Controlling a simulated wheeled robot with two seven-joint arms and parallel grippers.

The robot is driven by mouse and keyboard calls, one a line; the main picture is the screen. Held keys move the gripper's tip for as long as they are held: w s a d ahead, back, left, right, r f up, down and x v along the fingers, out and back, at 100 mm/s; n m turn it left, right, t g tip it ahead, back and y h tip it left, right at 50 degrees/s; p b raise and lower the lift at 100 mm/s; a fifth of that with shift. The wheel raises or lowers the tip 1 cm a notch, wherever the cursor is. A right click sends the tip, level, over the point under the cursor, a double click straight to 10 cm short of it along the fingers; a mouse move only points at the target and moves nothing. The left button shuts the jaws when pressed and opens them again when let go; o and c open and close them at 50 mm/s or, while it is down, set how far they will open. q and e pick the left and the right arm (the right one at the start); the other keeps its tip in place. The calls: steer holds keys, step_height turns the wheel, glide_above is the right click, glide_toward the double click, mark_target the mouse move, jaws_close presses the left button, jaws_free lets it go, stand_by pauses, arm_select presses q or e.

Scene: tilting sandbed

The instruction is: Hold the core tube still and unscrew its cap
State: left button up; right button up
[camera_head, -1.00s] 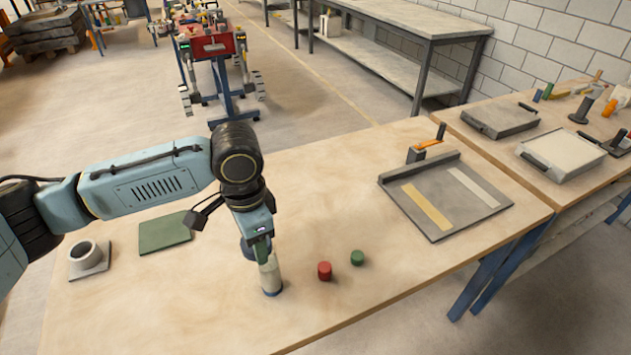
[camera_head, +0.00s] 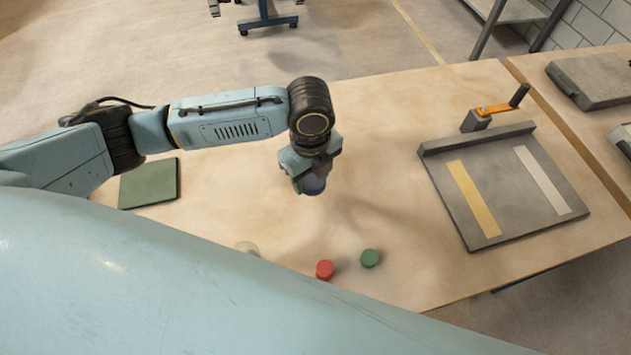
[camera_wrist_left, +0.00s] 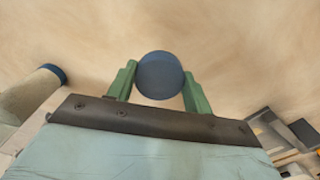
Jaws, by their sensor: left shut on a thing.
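My left gripper (camera_head: 308,182) is above the table, shut on a round dark-blue cap (camera_head: 315,187). In the left wrist view the cap (camera_wrist_left: 160,75) sits between the two green fingers, clear of the tube. The pale core tube (camera_wrist_left: 30,95) is at the left of that view, with a blue band at its end on the table. In the head view only a small pale part of the tube (camera_head: 247,247) shows, left of and nearer than my gripper. A large pale-blue part of my body hides the rest. My right gripper is not in view.
A red cap-like piece (camera_head: 324,270) and a green one (camera_head: 370,258) stand on the table. A green mat (camera_head: 149,183) lies at the left. A grey tray (camera_head: 452,205) with two strips is at the right. The tabletop between mat and tray is mostly clear.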

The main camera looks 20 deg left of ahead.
mark_target(311, 198)
arm_select(q)
steer(key=shift+w+f+b, duration=0.1)
steer(key=shift+f+b, duration=0.25)
steer(key=shift+f, duration=2.3)
steer(key=shift+s+f, duration=0.3)
steer(key=shift+f, duration=0.4)
steer(key=o, duration=1.1)
steer(key=shift+f, duration=0.1)
steer(key=r, duration=0.4)
steer(key=r+p, duration=0.1)
steer(key=r, duration=0.4)
steer(key=r+p, duration=0.1)
steer(key=r, duration=0.3)
steer(key=shift+w+r, duration=0.3)
steer(key=shift+r, duration=0.05)
